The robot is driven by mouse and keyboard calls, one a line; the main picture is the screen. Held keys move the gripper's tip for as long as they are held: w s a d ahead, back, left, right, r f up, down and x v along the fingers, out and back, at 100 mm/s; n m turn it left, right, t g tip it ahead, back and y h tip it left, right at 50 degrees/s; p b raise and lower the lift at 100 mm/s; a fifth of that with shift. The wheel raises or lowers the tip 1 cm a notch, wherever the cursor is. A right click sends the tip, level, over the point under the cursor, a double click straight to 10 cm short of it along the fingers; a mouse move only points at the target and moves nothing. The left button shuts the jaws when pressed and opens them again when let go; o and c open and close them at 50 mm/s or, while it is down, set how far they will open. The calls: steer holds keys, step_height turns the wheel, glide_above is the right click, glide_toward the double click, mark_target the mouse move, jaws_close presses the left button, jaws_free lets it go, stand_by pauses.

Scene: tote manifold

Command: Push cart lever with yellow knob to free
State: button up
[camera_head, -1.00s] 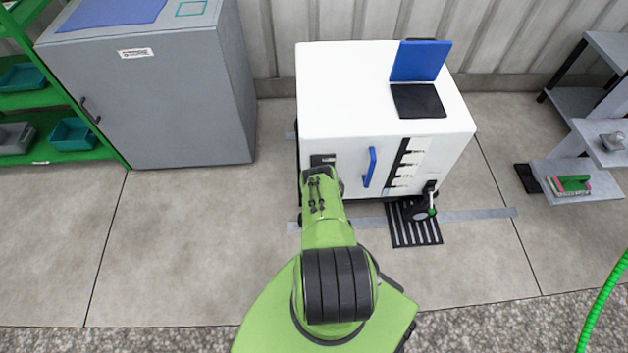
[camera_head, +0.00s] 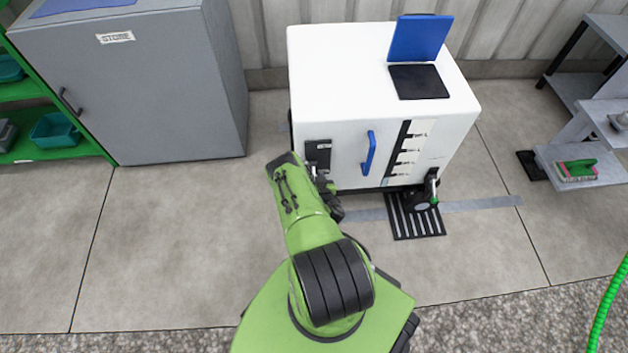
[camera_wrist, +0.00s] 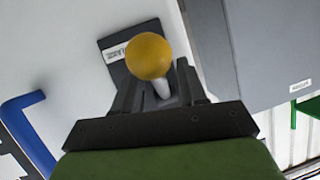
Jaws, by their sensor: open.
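The white cart (camera_head: 340,75) stands against the wall, with a black labelled plate (camera_head: 318,152) low on its front left. In the wrist view the yellow knob (camera_wrist: 148,55) tops a pale lever stem (camera_wrist: 162,88) in front of that plate (camera_wrist: 112,68). My gripper (camera_wrist: 157,85) is open, with one finger on each side of the stem. The knob sits just beyond the fingertips; I cannot tell whether either finger touches the stem. In the head view my green arm reaches the cart's front left and hides the knob.
A blue handle (camera_head: 369,153) sticks out of the cart front, right of the plate. A black pedal-like part with a green tip (camera_head: 433,200) is at its lower right, over a striped floor grate (camera_head: 415,222). A grey cabinet (camera_head: 140,100) stands left; floor between is free.

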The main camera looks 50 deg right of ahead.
steer(key=shift+c, duration=0.4)
jaws_close()
steer(key=shift+r, duration=0.1)
